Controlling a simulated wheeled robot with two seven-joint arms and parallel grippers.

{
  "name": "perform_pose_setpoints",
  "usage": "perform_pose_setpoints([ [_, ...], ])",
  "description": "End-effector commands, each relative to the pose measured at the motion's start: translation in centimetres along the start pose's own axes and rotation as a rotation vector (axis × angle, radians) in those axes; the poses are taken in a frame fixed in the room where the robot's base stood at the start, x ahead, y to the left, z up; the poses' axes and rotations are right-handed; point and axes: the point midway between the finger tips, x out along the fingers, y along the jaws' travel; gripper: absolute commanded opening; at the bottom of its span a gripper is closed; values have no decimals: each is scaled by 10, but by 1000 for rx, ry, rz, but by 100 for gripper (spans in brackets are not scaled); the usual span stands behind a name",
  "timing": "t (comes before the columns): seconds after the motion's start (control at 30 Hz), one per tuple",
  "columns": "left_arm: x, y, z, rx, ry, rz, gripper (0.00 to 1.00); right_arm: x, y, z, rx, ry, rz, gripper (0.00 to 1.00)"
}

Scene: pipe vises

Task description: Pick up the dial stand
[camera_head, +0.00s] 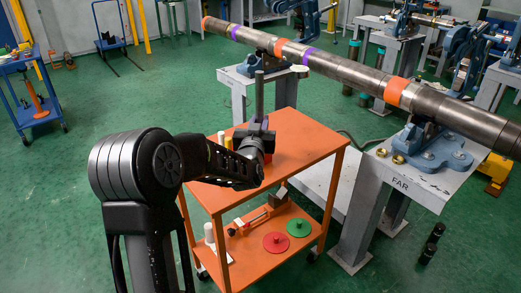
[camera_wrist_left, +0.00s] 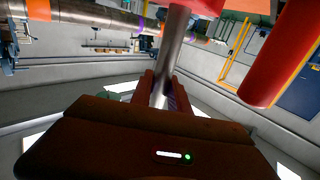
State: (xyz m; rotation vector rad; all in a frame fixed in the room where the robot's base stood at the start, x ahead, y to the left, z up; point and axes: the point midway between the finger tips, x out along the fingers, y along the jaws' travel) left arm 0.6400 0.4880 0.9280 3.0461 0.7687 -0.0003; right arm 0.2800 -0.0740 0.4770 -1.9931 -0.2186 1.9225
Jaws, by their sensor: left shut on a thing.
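The dial stand shows as a grey metal post (camera_head: 259,93) standing roughly upright over the orange cart in the head view. My left gripper (camera_head: 258,128) is around the lower part of this post, above the cart top. In the left wrist view the post (camera_wrist_left: 174,48) runs between the two fingers of my left gripper (camera_wrist_left: 162,90), which are shut on it. The stand's base is hidden behind my gripper and arm in the head view, so I cannot tell whether it touches the cart. My right gripper is not in view.
The orange cart (camera_head: 310,137) has a lower shelf with a red disc (camera_head: 276,242) and a green disc (camera_head: 299,227). A long pipe (camera_head: 345,72) lies across vises just behind the cart. A vise stand marked FAR (camera_head: 437,188) is at the right. Green floor at left is largely open.

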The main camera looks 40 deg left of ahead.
Motion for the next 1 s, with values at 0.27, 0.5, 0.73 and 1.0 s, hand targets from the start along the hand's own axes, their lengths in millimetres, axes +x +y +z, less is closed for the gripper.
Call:
perform_pose_setpoints([
  [0.27, 1, 0, -6, -1, 13, -1, 0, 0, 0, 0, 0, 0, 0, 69],
  [0.5, 1, 0, -10, -2, 13, -1, 0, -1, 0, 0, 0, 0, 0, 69],
  [0.73, 0, 0, -36, -2, 17, -1, 0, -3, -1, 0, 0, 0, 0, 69],
  [1.0, 0, 0, -83, -3, 17, -1, 0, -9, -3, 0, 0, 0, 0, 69],
])
